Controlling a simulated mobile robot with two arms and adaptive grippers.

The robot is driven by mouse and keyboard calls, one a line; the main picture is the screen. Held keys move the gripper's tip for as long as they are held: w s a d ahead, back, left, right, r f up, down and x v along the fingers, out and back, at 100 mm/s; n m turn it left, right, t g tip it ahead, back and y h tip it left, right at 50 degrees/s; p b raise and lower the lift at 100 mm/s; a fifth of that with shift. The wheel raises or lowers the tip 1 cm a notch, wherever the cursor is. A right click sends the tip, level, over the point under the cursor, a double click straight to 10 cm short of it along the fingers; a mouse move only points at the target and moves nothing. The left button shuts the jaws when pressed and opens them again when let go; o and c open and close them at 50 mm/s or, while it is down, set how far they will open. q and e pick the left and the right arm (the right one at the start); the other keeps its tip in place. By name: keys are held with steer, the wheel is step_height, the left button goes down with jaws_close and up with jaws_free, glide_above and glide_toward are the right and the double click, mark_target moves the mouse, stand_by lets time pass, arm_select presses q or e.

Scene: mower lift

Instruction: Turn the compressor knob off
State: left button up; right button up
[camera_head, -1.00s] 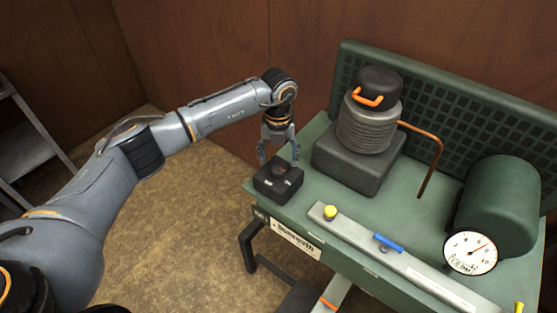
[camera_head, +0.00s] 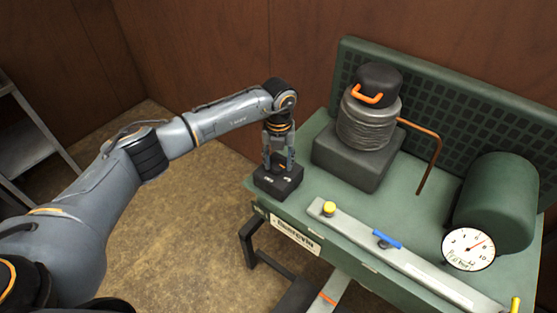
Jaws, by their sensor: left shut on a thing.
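The compressor's black switch box (camera_head: 278,183) sits at the near left corner of the green bench. Its knob, on top of the box, is mostly hidden between my fingers. My left gripper (camera_head: 279,168) points straight down over the box and is shut on the knob. The compressor (camera_head: 368,125), with a ribbed grey cylinder, black cap and orange handle, stands behind and to the right of the box. My right gripper is not in view.
A copper pipe (camera_head: 436,160) bends down to the green bench (camera_head: 330,185). A grey bar with a yellow knob (camera_head: 329,209) and blue lever (camera_head: 386,239) runs along the front edge. A gauge (camera_head: 469,249) fronts a green tank (camera_head: 497,203). A grey shelf (camera_head: 25,140) stands far left.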

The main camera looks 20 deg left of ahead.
arm_select(q)
steer(key=m+b, duration=0.4)
steer(key=shift+f, duration=0.25)
steer(key=m+b, duration=0.7)
steer(key=m, duration=0.2)
steer(key=shift+r+m+b, duration=0.1)
steer(key=shift+m+b, duration=0.2)
steer(key=shift+m, duration=0.1)
steer(key=shift+r+m+b, duration=0.15)
steer(key=shift+m+b, duration=0.85)
steer(key=shift+m, duration=1.1)
steer(key=o, duration=1.1)
steer(key=shift+o, duration=0.2)
steer(key=shift+r, duration=0.1)
